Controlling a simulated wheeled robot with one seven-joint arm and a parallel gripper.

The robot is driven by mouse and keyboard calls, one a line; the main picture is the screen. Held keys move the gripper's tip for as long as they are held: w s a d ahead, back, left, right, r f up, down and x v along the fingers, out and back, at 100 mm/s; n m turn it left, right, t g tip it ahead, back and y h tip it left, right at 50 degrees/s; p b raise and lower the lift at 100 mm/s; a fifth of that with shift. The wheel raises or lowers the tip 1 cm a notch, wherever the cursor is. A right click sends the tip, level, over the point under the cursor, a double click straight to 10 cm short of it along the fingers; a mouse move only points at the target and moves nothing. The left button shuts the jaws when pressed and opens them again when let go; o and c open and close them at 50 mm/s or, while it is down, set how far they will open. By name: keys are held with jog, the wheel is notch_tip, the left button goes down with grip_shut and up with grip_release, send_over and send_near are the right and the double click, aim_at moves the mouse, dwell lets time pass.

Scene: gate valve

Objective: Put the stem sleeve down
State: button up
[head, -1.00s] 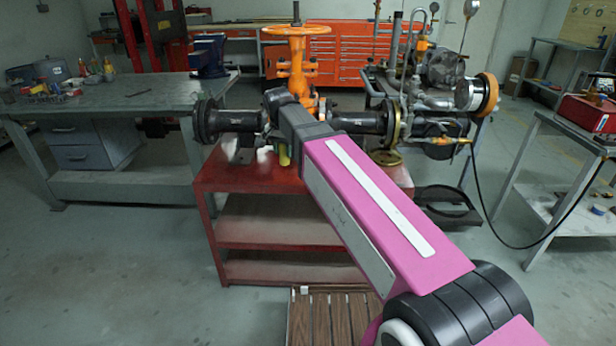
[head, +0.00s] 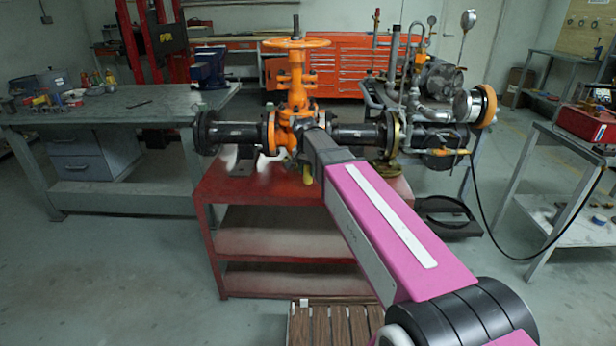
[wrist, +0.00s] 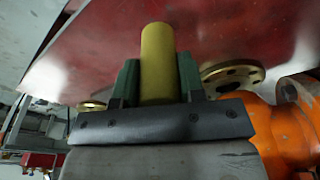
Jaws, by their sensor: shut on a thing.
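The stem sleeve is a plain yellow cylinder (wrist: 158,60), held between the two green fingers of my gripper (wrist: 159,80) in the wrist view. The fingers are shut on its sides, and its far end sticks out past them. In the head view a small yellow part of the sleeve (head: 307,174) shows beside my gripper, above the red cart top. My wrist hides most of the gripper there. Whether the sleeve touches the cart top (head: 345,187) cannot be told. The orange gate valve (head: 294,85) stands behind my gripper.
Black flanged pipes (head: 240,133) run out on both sides of the valve. A brass ring (head: 384,168) lies at the right of the cart top; a brass flange also shows in the wrist view (wrist: 233,77). The red cart's front right top looks clear. A grey workbench (head: 100,108) stands left.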

jog(key=shift+f, duration=1.4)
jog(key=shift+f, duration=0.1)
jog(key=o, duration=0.9)
jog(key=r, duration=0.4)
jog(key=s+r, duration=0.1)
jog(key=r, duration=0.7)
jog(key=shift+s+a+r, duration=0.1)
jog(key=shift+s+a, duration=0.25)
jog(key=shift+a, duration=0.05)
